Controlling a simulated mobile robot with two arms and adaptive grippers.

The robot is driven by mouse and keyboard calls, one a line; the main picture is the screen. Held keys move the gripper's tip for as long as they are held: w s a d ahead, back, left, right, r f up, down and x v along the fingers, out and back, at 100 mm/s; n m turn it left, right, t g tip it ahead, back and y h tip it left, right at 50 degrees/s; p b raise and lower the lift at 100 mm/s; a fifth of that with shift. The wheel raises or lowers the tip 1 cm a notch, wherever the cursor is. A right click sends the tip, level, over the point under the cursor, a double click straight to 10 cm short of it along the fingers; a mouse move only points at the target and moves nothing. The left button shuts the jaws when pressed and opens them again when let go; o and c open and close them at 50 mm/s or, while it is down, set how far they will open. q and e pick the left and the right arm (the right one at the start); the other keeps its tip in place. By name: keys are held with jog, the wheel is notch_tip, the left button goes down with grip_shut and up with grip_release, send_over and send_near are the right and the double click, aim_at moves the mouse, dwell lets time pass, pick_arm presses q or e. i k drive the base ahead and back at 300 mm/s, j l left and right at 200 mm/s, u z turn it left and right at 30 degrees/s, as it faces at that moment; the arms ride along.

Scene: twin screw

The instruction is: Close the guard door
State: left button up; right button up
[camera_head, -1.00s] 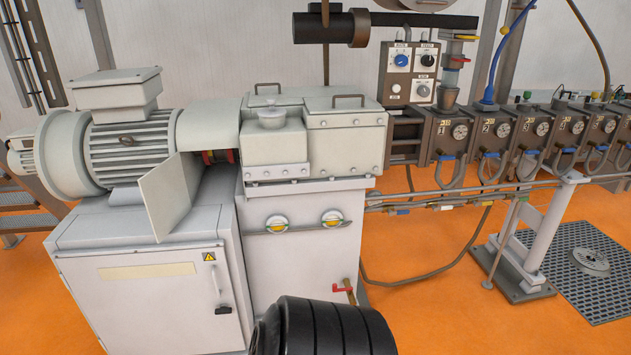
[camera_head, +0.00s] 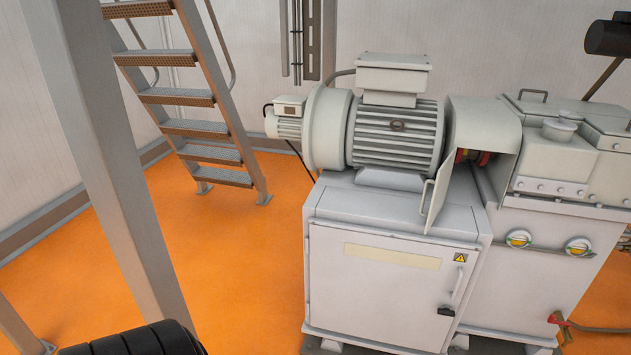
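The guard door (camera_head: 440,188) is a thin light-grey panel. It stands swung open at the coupling guard (camera_head: 483,128), between the motor (camera_head: 396,135) and the gearbox (camera_head: 556,158). A small handle shows on its left edge. Behind it, a red coupling part (camera_head: 461,156) shows in the uncovered opening. Neither of my grippers is in view. A black ribbed part, likely of my own arm, shows at the bottom left edge.
A white cabinet (camera_head: 377,283) with its door shut stands under the motor. A grey post (camera_head: 105,150) rises at the left, with metal stairs (camera_head: 195,125) behind it. Orange floor (camera_head: 235,250) is clear between the stairs and the cabinet. A red-handled valve (camera_head: 556,318) sticks out at lower right.

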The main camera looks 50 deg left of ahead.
aim_at(440, 183)
jog(key=k+j, duration=0.2)
jog(key=j, duration=0.15)
jog(key=k+j, duration=0.2)
jog(key=j, duration=0.2)
jog(key=k+j+u, duration=0.1)
jog(key=j, duration=0.25)
jog(key=k+j, duration=0.5)
jog(key=j, duration=0.25)
jog(key=i+l, duration=0.15)
jog(key=i, duration=0.25)
jog(key=i+l, duration=0.1)
jog(key=i, duration=0.25)
